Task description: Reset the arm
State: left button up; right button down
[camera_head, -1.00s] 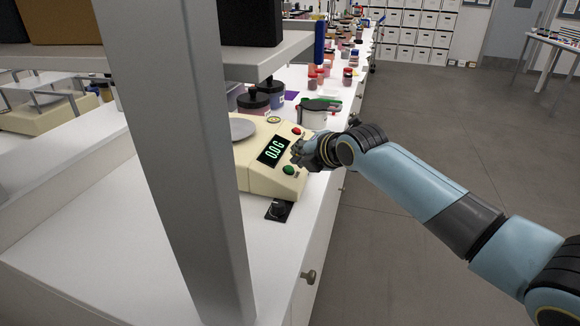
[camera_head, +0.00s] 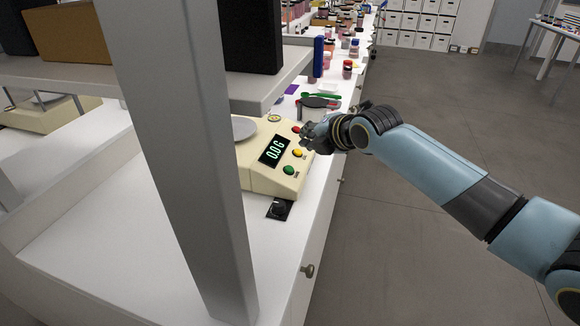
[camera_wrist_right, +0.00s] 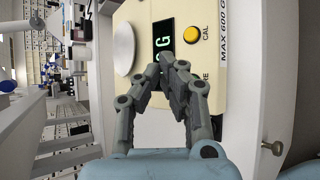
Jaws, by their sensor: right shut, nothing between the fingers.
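My right arm comes in from the right in the head view, and its gripper (camera_head: 307,137) is near the right end of the cream scale (camera_head: 262,184). In the right wrist view the gripper (camera_wrist_right: 168,60) is shut, fingertips together, with nothing between them. It is in front of the scale (camera_wrist_right: 215,75), beside its display and yellow button (camera_wrist_right: 191,35). I cannot tell whether it touches the scale. The display reads 0.0 G in the head view. My left gripper is not in view.
A grey post (camera_head: 180,150) stands in front of the white counter (camera_head: 120,245) and hides part of it. A shelf (camera_head: 265,85) with boxes is above the scale. Jars (camera_head: 347,69) stand farther back. Open floor (camera_head: 420,110) lies to the right.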

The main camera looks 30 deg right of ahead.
dwell(0.3)
jog(key=s+a+f+m+g, duration=0.2)
jog(key=s+a+m, duration=0.15)
jog(key=s, duration=0.35)
jog(key=s+a+f+m+g, duration=0.1)
jog(key=s+a+m+g, duration=0.15)
jog(key=s+m, duration=0.3)
jog(key=s+a+r+m+g, duration=0.1)
jog(key=s+a+m+g, duration=0.1)
jog(key=s+m, duration=0.65)
jog(key=s+a+r+m+g, duration=0.2)
jog(key=s+m, duration=0.2)
jog(key=s, duration=0.9)
notch_tip(320, 180, down, 34)
jog(key=d+g+b, duration=0.1)
jog(key=d+b, duration=0.1)
jog(key=b, duration=0.8)
jog(key=s+f+b, duration=0.4)
jog(key=s+f, duration=0.6)
jog(key=f, duration=0.3)
jog(key=s+d+f+g+b, duration=0.1)
jog(key=s+f+b, duration=0.3)
jog(key=s+f, duration=0.6)
notch_tip(320, 180, down, 4)
jog(key=shift+s+d+f+m+b, duration=0.15)
jog(key=shift+s+d+m+b, duration=0.1)
jog(key=shift+m+b, duration=0.15)
